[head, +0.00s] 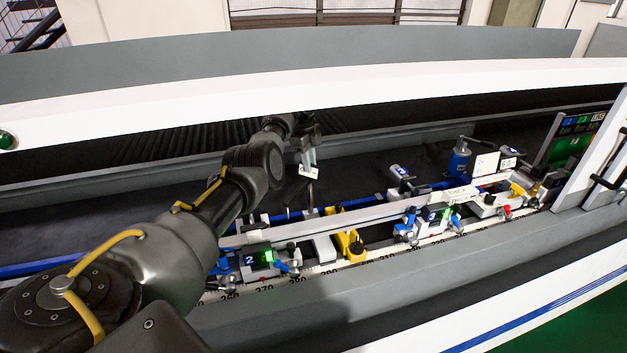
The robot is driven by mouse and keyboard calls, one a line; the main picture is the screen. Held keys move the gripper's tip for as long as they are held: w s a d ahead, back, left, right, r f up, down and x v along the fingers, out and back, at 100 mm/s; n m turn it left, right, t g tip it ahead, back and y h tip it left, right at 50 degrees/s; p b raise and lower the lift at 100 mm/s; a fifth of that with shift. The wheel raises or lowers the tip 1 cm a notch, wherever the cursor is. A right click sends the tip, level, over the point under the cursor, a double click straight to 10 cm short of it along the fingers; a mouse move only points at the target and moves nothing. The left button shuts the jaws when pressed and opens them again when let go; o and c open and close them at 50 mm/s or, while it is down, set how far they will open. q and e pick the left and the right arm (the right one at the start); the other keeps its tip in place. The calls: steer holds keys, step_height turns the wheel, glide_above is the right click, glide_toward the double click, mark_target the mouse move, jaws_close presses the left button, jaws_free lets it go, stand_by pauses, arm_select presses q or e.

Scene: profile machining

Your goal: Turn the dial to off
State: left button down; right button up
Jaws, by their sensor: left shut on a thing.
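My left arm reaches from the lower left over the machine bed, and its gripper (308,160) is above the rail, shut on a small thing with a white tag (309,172). The thing's shape is too small to make out; a thin grey part shows below it. No part is clearly marked as the dial. A black knob (356,248) sits on a yellow block (345,237) on the rail, below and right of the gripper and apart from it. My right gripper is not in view.
A long light profile (330,223) lies along the bed over several clamp units, one numbered 2 (250,261) with a green light. A blue cylinder (459,160) and a dark screen (578,135) stand at the right. The grey front wall (440,268) borders the bed.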

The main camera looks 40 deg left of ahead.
arm_select(q)
steer(key=shift+a+r, duration=0.1)
steer(key=m+b, duration=0.3)
steer(key=shift+w+m, duration=0.1)
steer(key=shift+m, duration=0.2)
steer(key=shift+m+g+b, duration=0.3)
steer(key=shift+m+b, duration=0.05)
steer(key=shift+m, duration=0.25)
steer(key=shift+r, duration=0.1)
steer(key=c, duration=1.3)
jaws_free()
